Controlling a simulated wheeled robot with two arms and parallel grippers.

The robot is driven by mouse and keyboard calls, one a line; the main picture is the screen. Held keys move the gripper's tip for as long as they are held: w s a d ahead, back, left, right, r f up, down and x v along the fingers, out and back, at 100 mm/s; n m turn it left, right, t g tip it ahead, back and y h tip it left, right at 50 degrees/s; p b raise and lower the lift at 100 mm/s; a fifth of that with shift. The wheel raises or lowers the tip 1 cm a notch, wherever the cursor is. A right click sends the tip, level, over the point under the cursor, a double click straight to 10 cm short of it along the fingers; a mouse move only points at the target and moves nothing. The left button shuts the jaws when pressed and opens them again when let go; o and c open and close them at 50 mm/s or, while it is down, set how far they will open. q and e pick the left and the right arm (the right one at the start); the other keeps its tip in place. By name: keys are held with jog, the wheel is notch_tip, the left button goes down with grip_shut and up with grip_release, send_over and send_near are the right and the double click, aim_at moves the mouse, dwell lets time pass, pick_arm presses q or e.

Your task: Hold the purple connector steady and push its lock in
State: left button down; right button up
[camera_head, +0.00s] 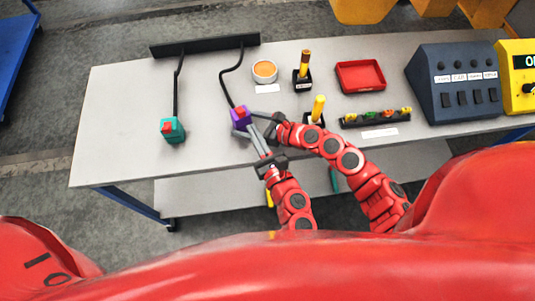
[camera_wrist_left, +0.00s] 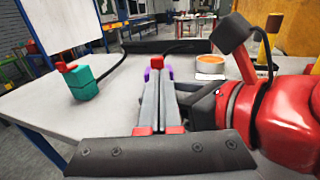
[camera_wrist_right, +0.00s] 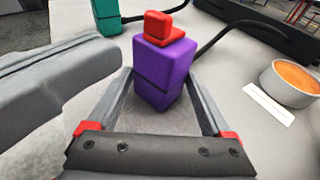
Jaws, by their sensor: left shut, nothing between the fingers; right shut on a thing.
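The purple connector (camera_head: 239,115) stands on the grey table with its red lock (camera_head: 240,109) sticking up on top. It fills the middle of the right wrist view (camera_wrist_right: 163,78), where the red lock (camera_wrist_right: 160,28) looks raised. My right gripper (camera_wrist_right: 159,90) is shut on the connector's sides. My left gripper (camera_head: 249,129) is shut and empty, its fingertips close beside the connector. In the left wrist view its fingers (camera_wrist_left: 158,85) point at the red lock (camera_wrist_left: 158,60) and hide most of the purple body. I cannot tell whether they touch.
A teal connector (camera_head: 173,131) with a red lock stands to the left. Black cables run to a dark bar (camera_head: 205,45) behind. An orange-filled dish (camera_head: 264,71), a red tray (camera_head: 360,76) and a control box (camera_head: 455,82) stand to the right.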

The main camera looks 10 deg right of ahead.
jog(key=shift+d, duration=0.1)
pick_arm(q)
jog(key=v, duration=0.9)
jog(key=shift+s, duration=0.3)
jog(key=shift+d, duration=0.1)
pick_arm(e)
jog(key=o, duration=0.8)
jog(key=shift+w, duration=0.1)
jog(key=shift+c, duration=0.2)
